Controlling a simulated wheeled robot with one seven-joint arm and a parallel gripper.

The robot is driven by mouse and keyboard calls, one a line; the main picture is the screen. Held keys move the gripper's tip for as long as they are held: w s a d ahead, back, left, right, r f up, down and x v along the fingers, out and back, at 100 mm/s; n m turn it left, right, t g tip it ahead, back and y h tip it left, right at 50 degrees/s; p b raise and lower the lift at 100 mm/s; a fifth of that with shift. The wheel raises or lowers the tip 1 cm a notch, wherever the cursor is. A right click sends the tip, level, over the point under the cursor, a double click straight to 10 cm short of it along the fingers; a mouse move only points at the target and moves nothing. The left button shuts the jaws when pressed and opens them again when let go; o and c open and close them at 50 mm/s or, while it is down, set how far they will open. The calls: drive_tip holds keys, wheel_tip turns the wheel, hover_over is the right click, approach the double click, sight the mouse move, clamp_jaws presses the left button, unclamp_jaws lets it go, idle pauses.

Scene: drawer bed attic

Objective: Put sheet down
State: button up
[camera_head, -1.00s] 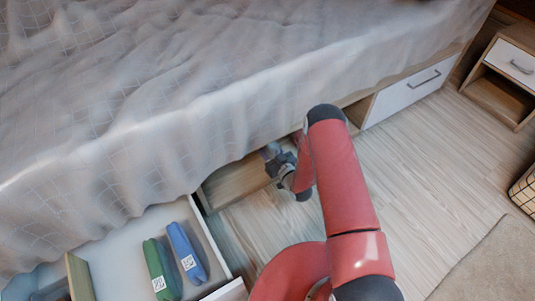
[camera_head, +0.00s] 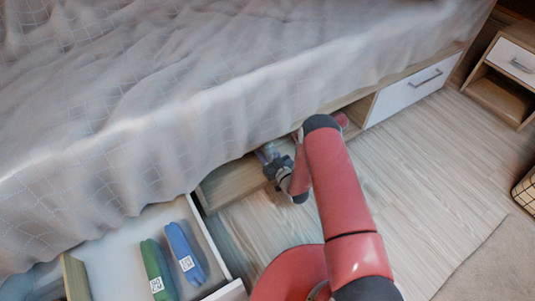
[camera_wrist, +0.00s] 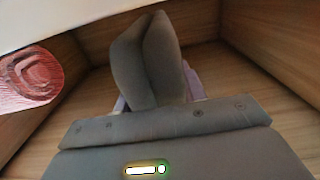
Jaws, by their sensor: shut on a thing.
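My gripper (camera_wrist: 150,35) is shut, its grey fingers close together inside a wooden compartment under the bed. A lavender sheet (camera_wrist: 192,85) shows at both sides of the fingers and is mostly hidden by them. In the head view my gripper (camera_head: 278,168) is low at the bed's side, with a little of the lavender sheet (camera_head: 268,152) beyond it. I cannot tell whether the sheet touches the compartment's floor (camera_wrist: 225,65).
A red roll (camera_wrist: 30,75) lies left in the wrist view. The open drawer (camera_head: 120,255) at lower left holds a green roll (camera_head: 156,268) and a blue roll (camera_head: 183,250). The draped bed cover (camera_head: 150,120) overhangs the compartment. A nightstand (camera_head: 505,70) stands at right.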

drive_tip(key=shift+f, duration=0.2)
drive_tip(key=o, duration=1.3)
drive_tip(key=shift+o, duration=0.2)
drive_tip(key=shift+s+r+p, duration=0.15)
drive_tip(key=shift+r+p, duration=0.7)
drive_tip(key=shift+p, duration=0.05)
drive_tip(key=v, duration=1.1)
drive_tip(key=shift+s+d+f+p, duration=0.25)
drive_tip(key=shift+d+p, duration=0.05)
drive_tip(key=shift+p, duration=0.05)
drive_tip(key=shift+s, duration=0.1)
